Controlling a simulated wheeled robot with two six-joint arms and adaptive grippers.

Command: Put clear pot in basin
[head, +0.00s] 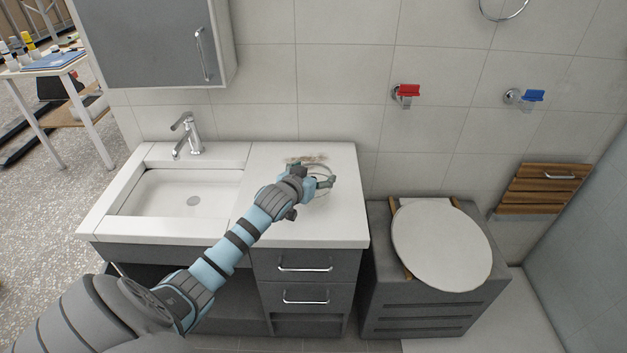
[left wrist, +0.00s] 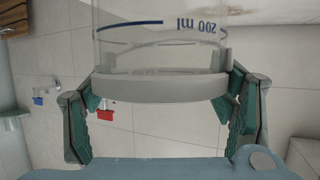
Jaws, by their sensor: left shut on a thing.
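The clear pot (head: 323,169) is above the right part of the counter, mostly hidden behind my left gripper (head: 316,183) in the head view. In the left wrist view the clear pot (left wrist: 160,58) fills the upper middle, with a "200 ml" mark upside down and a pale band around it. The green-padded fingers of my left gripper (left wrist: 160,112) are on both sides of it, shut on it. I cannot tell whether the pot touches the counter. The white rectangular basin (head: 150,200) is to the left of the gripper and looks empty. My right gripper is not in view.
A chrome tap (head: 188,134) stands behind the basin. A grey wall cabinet (head: 145,40) hangs above it. The white counter (head: 335,225) is clear around the pot. A toilet with a round lid (head: 440,245) stands to the right. Red (head: 408,91) and blue (head: 532,96) valves are on the wall.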

